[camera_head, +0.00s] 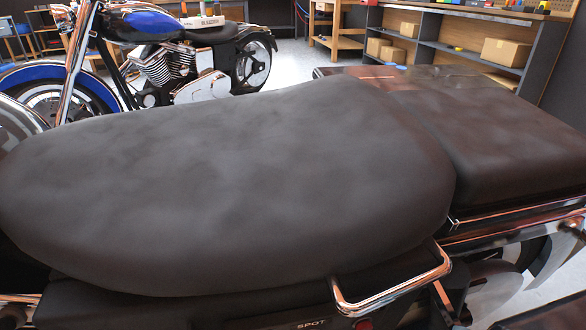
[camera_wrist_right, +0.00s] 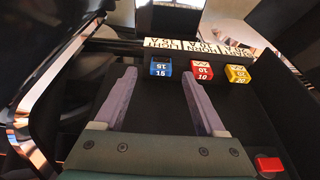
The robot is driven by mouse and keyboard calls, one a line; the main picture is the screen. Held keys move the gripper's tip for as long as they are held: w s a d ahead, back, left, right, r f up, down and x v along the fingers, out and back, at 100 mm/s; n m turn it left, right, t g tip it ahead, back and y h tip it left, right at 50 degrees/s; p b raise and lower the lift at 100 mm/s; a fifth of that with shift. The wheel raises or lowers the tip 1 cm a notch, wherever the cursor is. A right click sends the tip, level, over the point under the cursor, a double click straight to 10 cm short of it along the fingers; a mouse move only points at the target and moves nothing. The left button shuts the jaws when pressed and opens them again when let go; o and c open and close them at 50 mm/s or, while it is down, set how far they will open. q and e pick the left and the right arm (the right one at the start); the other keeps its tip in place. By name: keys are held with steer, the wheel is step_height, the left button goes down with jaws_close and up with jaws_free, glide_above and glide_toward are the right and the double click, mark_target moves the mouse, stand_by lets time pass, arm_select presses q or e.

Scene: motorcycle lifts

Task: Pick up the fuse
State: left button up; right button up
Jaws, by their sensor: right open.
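Three block-shaped fuses sit in a row in a dark panel in the right wrist view: a blue fuse (camera_wrist_right: 161,66) marked 15, a red fuse (camera_wrist_right: 202,70) marked 10 and a yellow fuse (camera_wrist_right: 237,74) marked 20. My right gripper (camera_wrist_right: 159,76) is open and empty, with its two purple fingers pointing toward the row. The blue fuse appears between the fingertips, and the red fuse is just right of the right fingertip. I cannot tell how far the fingers are from the fuses. The fuses are not visible in the head view.
White label strips (camera_wrist_right: 200,48) lie behind the fuses. A red block (camera_wrist_right: 269,163) is at lower right. A chrome rail (camera_wrist_right: 35,105) is close on the left; the head view shows a chrome rail (camera_head: 395,292) below a large dark seat (camera_head: 220,190). Another motorcycle (camera_head: 165,65) stands behind.

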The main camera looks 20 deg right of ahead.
steer(key=b+x, duration=0.1)
steer(key=x, duration=0.2)
steer(key=shift+a, duration=0.1)
jaws_close()
stand_by(0.4)
